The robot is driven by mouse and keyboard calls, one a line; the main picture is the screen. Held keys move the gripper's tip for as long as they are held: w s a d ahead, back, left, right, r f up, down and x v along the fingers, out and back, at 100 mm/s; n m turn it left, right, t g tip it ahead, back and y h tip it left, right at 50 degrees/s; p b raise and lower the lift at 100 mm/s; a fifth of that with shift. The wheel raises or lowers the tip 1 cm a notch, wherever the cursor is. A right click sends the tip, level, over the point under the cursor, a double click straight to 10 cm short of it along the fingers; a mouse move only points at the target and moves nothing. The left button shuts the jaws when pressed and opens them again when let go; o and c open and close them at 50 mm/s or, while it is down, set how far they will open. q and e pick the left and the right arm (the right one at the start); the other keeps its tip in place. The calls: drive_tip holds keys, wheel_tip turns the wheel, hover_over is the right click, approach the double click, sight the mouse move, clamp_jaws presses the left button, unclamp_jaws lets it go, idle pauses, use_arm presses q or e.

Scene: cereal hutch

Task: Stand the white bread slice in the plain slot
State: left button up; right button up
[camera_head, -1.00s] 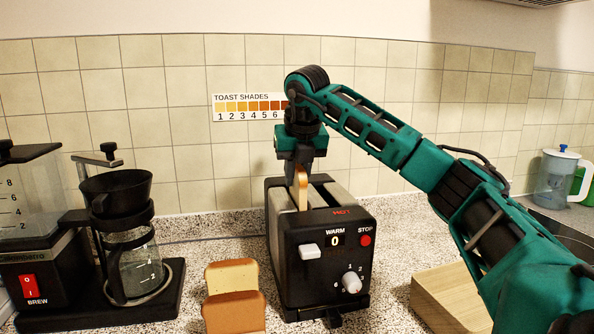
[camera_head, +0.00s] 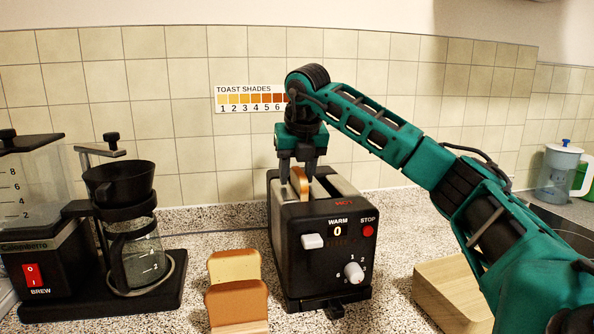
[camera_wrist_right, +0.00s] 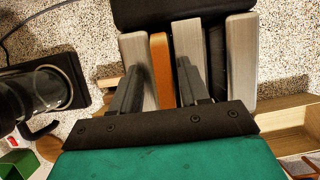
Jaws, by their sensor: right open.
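A bread slice (camera_head: 304,181) with a golden-tan crust stands upright in the left slot of the black toaster (camera_head: 322,262), its upper part showing above the top. In the right wrist view its crust (camera_wrist_right: 160,70) lies between two metal walls. The right slot (camera_wrist_right: 216,62) looks dark and empty. Red HOT lettering (camera_head: 343,203) marks the toaster's top front edge, towards the right slot. My right gripper (camera_head: 298,178) is open above the toaster, its fingers apart on either side of the slice. My left gripper is not in view.
A pale-faced slice (camera_head: 234,266) and a browner slice (camera_head: 237,303) stand in front, left of the toaster.

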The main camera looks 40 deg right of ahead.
drive_tip(key=shift+s+d+f, duration=0.25)
drive_tip(key=shift+d+f, duration=0.1)
drive_tip(key=shift+f, duration=0.05)
drive_tip(key=shift+s+r, duration=0.1)
drive_tip(key=shift+r, duration=0.35)
drive_tip(key=p+v, duration=0.2)
drive_tip(key=v, duration=1)
drive_tip(key=shift+a+r+p, duration=0.3)
drive_tip(key=shift+r, duration=0.05)
